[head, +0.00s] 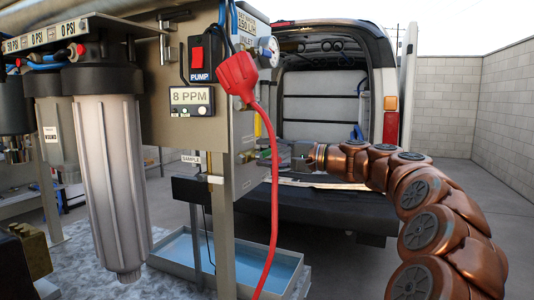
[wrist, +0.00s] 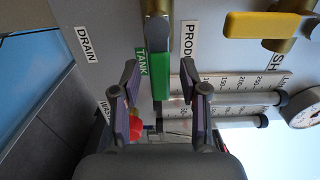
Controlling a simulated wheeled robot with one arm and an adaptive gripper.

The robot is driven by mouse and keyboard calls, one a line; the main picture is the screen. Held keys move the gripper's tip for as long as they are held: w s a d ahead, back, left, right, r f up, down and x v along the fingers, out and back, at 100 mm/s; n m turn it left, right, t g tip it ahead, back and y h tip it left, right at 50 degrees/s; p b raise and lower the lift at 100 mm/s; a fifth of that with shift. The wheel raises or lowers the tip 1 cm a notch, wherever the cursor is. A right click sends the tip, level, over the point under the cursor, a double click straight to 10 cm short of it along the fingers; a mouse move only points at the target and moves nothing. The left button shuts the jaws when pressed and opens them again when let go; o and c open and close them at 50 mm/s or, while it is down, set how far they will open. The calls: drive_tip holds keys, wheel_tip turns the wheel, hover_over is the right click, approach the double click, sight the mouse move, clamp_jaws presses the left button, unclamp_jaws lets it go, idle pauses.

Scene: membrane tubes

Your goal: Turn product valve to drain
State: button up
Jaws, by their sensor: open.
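The product valve has a green handle (wrist: 161,82) on a metal body (wrist: 157,28) in the wrist view. The handle points down the picture beside a green TANK label (wrist: 141,64). A white DRAIN label (wrist: 87,44) is on the panel to the left. A partly covered label starting PROD (wrist: 190,40) is to the right. My gripper (wrist: 159,70) is open, with one finger on each side of the handle; I see gaps and cannot tell any contact. In the head view my gripper (head: 303,158) is at the panel's far side, and the valve is hidden there.
A yellow valve handle (wrist: 262,25) is right of the green one. Clear flow meters (wrist: 225,98) and a round gauge (wrist: 304,108) are nearby. In the head view a red plug and cable (head: 238,76) hang in front of the panel, above a water tray (head: 178,265).

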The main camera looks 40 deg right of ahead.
clamp_jaws()
idle(0.3)
idle(0.4)
